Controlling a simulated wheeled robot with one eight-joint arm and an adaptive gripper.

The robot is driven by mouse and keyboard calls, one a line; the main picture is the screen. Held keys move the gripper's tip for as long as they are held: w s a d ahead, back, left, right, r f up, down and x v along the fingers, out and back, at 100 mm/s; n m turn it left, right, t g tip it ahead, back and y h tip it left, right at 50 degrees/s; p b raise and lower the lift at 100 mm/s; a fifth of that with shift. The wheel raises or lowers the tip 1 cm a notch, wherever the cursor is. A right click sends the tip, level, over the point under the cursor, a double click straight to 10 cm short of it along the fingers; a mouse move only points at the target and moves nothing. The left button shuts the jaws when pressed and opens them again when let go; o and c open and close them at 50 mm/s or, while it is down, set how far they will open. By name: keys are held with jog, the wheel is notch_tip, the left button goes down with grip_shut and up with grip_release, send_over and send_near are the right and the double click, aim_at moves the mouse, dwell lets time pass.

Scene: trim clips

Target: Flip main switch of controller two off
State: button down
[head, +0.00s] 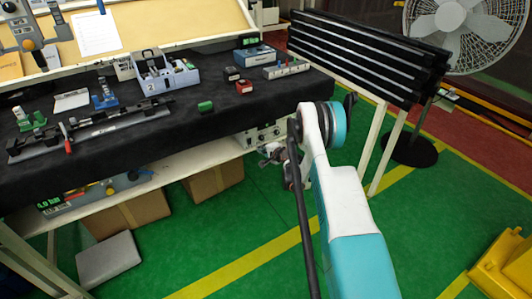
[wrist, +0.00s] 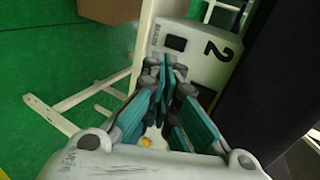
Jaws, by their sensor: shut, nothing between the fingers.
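A pale box marked 2 (wrist: 205,52), which I take to be controller two, is close beyond my gripper (wrist: 164,78) in the wrist view. It has a dark square (wrist: 176,43) on its face. My gripper's teal fingers are shut and empty, and their tips overlap the lower edge of the box; I cannot tell if they touch. In the head view a pale unit with dark knobs (head: 265,134) is under the table edge, and my gripper (head: 270,154) is just below it, partly behind my arm. I cannot make out the main switch or its position.
The black-covered table (head: 150,125) carries a pale tray (head: 180,80), small coloured blocks and a rail. Cardboard boxes (head: 215,182) sit beneath it. A rack of black bars (head: 365,55) and a fan (head: 455,25) stand at the right.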

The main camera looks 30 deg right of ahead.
aim_at(249, 142)
jog(key=shift+w+r+b+x, duration=0.2)
jog(key=shift+b+x, duration=0.5)
jog(key=shift+x, duration=1.3)
jog(key=shift+r+b+x, duration=0.25)
jog(key=shift+b+x, duration=0.45)
jog(key=shift+x, duration=1.25)
